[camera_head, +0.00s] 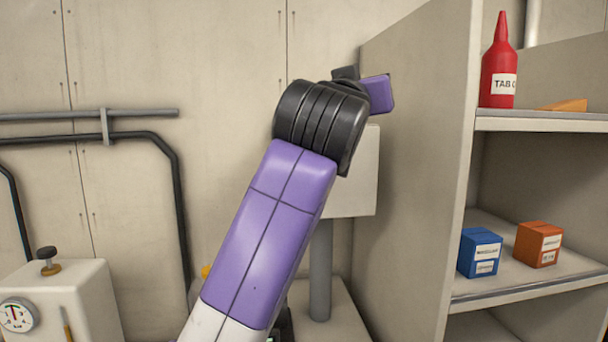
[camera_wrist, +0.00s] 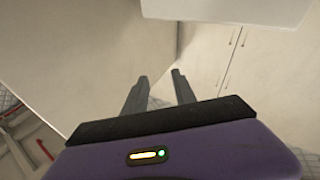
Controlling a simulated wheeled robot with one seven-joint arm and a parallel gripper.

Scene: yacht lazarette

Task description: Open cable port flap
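My gripper (camera_wrist: 160,77) shows in the wrist view with its two dark grey fingers apart and nothing between them. A pale box-like body (camera_wrist: 230,10) is at the top edge of that view, beyond the fingertips and apart from them. In the head view my purple arm reaches up across the middle, and its fingers are hidden there. Behind the arm a pale box (camera_head: 357,185) stands on a grey post (camera_head: 320,270); the arm covers its left part. I cannot make out a cable port flap in either view.
A shelf unit (camera_head: 415,170) at the right holds a red bottle (camera_head: 499,70), a blue box (camera_head: 480,252) and an orange box (camera_head: 537,244). Pipes (camera_head: 80,115) run along the left wall. A pale tank with a gauge (camera_head: 18,315) stands at lower left.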

